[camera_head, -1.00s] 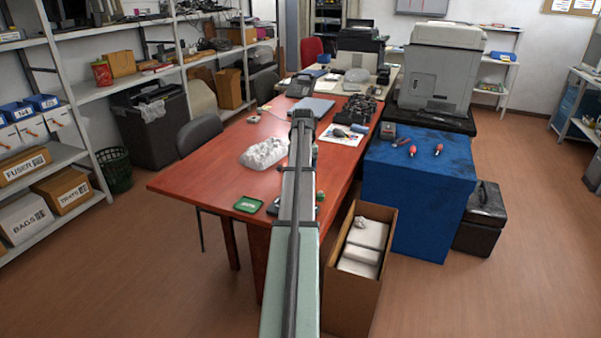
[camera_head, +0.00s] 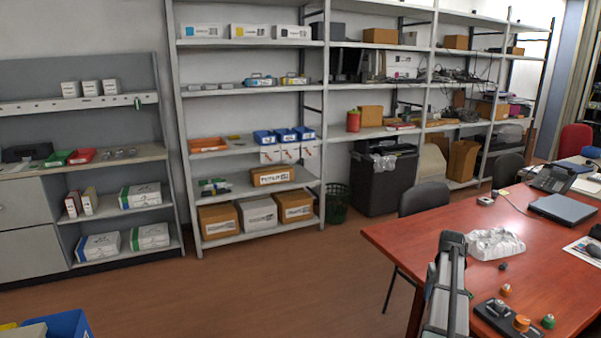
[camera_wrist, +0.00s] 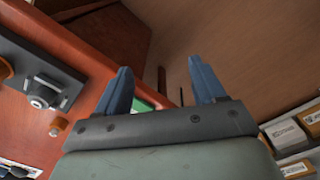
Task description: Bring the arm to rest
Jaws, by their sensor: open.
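My gripper (camera_wrist: 160,88) shows in the wrist view with its two blue fingers spread apart and nothing held between them. It hangs over the edge of the red table (camera_wrist: 85,30), with floor beyond the right finger. Part of a green object (camera_wrist: 142,105) shows just beside the left finger, mostly hidden by the gripper. In the head view my arm rises at the lower right, in front of the red table (camera_head: 415,240); the fingers cannot be made out there.
A black fixture with a metal knob (camera_wrist: 42,95) lies on the table in the wrist view. A crumpled white bundle (camera_head: 495,244), a laptop (camera_head: 563,208) and a phone (camera_head: 553,178) are on the table. Shelves (camera_head: 250,190) line the wall. Open floor (camera_head: 270,285) lies left of the table.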

